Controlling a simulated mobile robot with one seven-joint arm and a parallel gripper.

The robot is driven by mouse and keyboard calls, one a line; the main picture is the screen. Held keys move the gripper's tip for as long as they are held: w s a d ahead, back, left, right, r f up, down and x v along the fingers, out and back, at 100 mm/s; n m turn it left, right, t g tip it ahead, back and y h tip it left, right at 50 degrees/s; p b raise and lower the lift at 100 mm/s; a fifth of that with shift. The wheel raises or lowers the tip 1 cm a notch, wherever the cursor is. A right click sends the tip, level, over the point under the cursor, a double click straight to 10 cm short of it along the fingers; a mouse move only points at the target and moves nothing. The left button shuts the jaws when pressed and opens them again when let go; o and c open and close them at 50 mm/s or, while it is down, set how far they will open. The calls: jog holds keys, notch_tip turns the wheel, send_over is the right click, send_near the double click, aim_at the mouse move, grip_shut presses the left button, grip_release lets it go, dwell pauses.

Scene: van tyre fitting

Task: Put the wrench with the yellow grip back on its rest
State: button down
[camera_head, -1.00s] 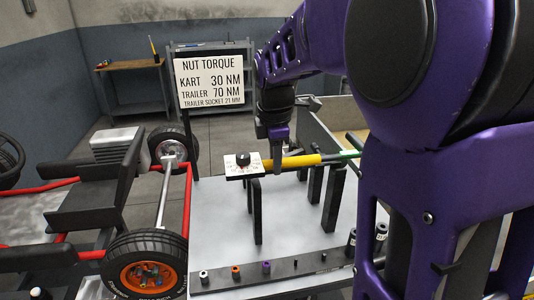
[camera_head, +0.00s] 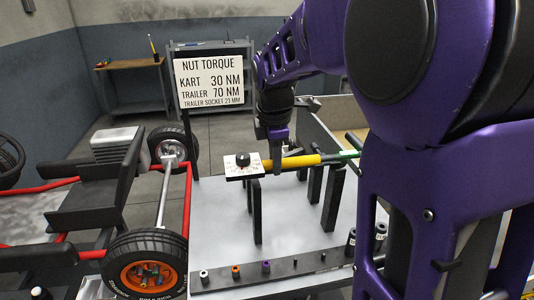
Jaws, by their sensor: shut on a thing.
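The wrench with the yellow grip (camera_head: 301,161) lies level above the grey table. It has a white dial plate with a black knob (camera_head: 243,161) at its left end and a green section (camera_head: 349,154) at its right. My gripper (camera_head: 277,168) points down and is shut on the wrench at the left end of the yellow grip. Black upright posts of the rest (camera_head: 332,197) stand under and beside the wrench. I cannot tell whether the wrench touches them.
A black socket rail (camera_head: 290,269) with several sockets lies along the table's front edge. A torque sign (camera_head: 209,82) stands behind the table. A kart with an orange-rimmed wheel (camera_head: 148,276) is at the left. The table's (camera_head: 213,218) left part is clear.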

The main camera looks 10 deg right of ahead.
jog(key=shift+f+b, duration=0.3)
jog(key=shift+f, duration=0.1)
dwell(0.4)
jog(key=shift+p, duration=0.45)
dwell(1.4)
jog(key=shift+s+b+x, duration=0.25)
jog(key=shift+b+x, duration=0.55)
jog(key=shift+x, duration=0.35)
jog(key=c, duration=0.7)
grip_release()
jog(key=shift+a, duration=0.1)
jog(key=shift+o, duration=0.8)
jog(key=shift+f, duration=0.1)
jog(key=shift+f, duration=0.1)
